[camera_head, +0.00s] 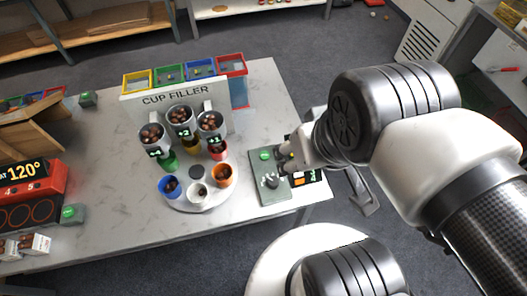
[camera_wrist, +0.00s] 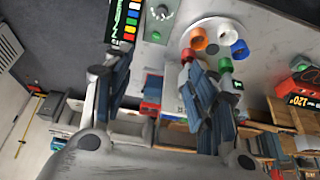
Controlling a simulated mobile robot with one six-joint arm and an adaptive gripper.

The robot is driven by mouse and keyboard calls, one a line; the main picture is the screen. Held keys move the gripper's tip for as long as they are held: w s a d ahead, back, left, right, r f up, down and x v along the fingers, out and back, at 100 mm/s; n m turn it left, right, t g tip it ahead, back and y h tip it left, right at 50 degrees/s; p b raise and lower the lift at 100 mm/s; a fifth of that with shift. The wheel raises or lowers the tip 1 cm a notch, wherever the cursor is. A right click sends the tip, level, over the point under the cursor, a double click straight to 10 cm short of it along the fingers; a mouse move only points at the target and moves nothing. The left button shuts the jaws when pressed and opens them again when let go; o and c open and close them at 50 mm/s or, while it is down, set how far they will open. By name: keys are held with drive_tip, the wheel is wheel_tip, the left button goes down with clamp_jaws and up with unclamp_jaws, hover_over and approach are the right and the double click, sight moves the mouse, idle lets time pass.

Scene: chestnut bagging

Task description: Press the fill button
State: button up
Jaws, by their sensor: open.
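The grey-green control panel (camera_head: 277,195) lies at the right edge of the table beside the cup filler (camera_head: 178,96). It bears a round green button (camera_head: 265,155), a dark knob (camera_head: 271,181) and a small screen with coloured marks (camera_head: 301,178). In the wrist view the green button (camera_wrist: 156,35), the knob (camera_wrist: 162,12) and the screen (camera_wrist: 126,22) show at the top. My gripper (camera_head: 285,157) is just right of the green button, seemingly above the panel; contact cannot be told. In the wrist view its fingers (camera_wrist: 160,72) are apart with nothing between them.
A round white plate (camera_head: 197,203) holds several coloured cups. Behind it stand three metal hoppers with chestnuts, marked +4, +2 and +1. A red machine (camera_head: 33,190) reading 120° is at the far left, with another green button (camera_head: 69,211) beside it. The marble table's left middle is clear.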

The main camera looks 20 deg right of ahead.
clamp_jaws()
idle(0.5)
idle(1.2)
